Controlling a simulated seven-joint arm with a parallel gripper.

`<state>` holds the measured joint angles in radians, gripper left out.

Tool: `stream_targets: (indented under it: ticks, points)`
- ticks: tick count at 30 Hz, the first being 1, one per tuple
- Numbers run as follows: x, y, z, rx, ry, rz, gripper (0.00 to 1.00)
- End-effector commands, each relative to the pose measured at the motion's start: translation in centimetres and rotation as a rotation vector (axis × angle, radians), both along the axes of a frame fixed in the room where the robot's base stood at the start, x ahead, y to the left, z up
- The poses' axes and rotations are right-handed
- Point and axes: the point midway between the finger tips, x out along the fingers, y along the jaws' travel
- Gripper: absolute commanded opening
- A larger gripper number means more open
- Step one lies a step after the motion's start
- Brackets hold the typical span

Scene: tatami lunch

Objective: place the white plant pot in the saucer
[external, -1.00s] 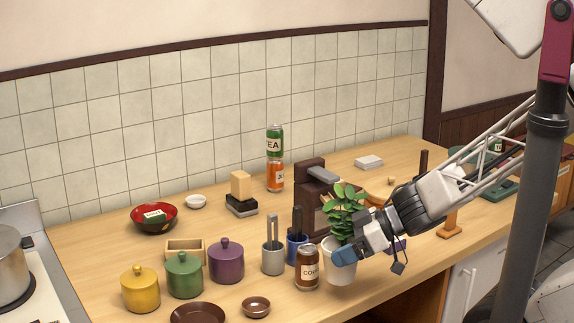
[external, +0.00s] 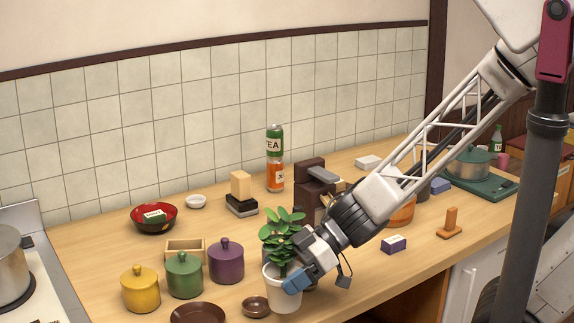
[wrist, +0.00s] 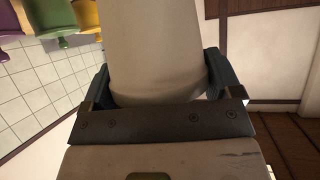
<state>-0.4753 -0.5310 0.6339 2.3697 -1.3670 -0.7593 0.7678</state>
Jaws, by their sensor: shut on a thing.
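The white plant pot (external: 284,292) holds a leafy green plant (external: 283,235) and is upright near the counter's front edge. My gripper (external: 294,284) is shut on the pot from its right side. In the wrist view the pot (wrist: 155,55) fills the space between the two fingers of my gripper (wrist: 158,85). A large brown saucer (external: 198,314) lies at the front edge of the external view, left of the pot, partly cut off. A small brown dish (external: 256,306) sits between them, close to the pot's left side.
Yellow (external: 141,289), green (external: 185,275) and purple (external: 226,261) lidded jars stand behind the saucer. A wooden box (external: 185,250) is behind them. The utensil cups and coffee jar are mostly hidden behind the plant and gripper.

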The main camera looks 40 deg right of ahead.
Motion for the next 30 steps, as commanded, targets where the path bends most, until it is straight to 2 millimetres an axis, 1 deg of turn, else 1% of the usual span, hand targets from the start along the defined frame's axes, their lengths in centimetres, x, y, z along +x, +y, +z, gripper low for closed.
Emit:
stream_targets:
  ticks: [1, 3, 9, 13, 24, 30]
  points:
    - [-0.2, 0.8, -0.1, 0.000, 0.001, 0.020, 0.50]
    - [-0.4, 1.5, -0.1, 0.001, 0.000, 0.041, 0.50]
    - [-0.8, 2.9, -0.3, 0.003, -0.002, 0.079, 0.50]
    - [-0.9, 3.2, -0.4, 0.004, -0.001, 0.088, 0.50]
    - [-0.8, 3.3, -0.3, 0.004, -0.001, 0.088, 0.50]
    - [0.1, 4.1, -0.4, 0.004, -0.002, 0.090, 0.50]
